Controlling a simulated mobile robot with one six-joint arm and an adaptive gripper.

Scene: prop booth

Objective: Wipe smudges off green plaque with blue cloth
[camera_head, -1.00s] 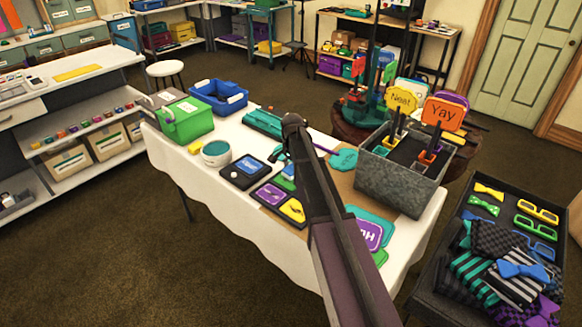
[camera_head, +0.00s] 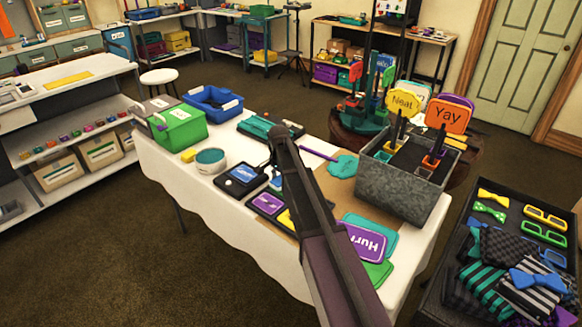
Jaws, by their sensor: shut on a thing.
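My arm reaches over the white-clothed table and hides much of its middle. My gripper (camera_head: 274,163) shows only as a dark part beside the arm; its fingertips are mostly hidden. A small light-blue patch (camera_head: 276,183) shows just below it and looks like the blue cloth, held in the shut gripper. A black tray (camera_head: 250,211) under the arm holds a purple plaque (camera_head: 267,203) and a partly hidden yellow one. No green plaque shows there. A green plaque (camera_head: 381,271) lies at the table's near right, partly under a purple "Hurr" plaque (camera_head: 366,241). Smudges cannot be made out.
A smaller black tray (camera_head: 231,188) with a blue item, a round tin (camera_head: 210,163), a green box (camera_head: 179,131) and a blue bin (camera_head: 213,102) stand left. A grey box (camera_head: 399,190) of signs stands right. A dark prop case (camera_head: 440,296) is at far right.

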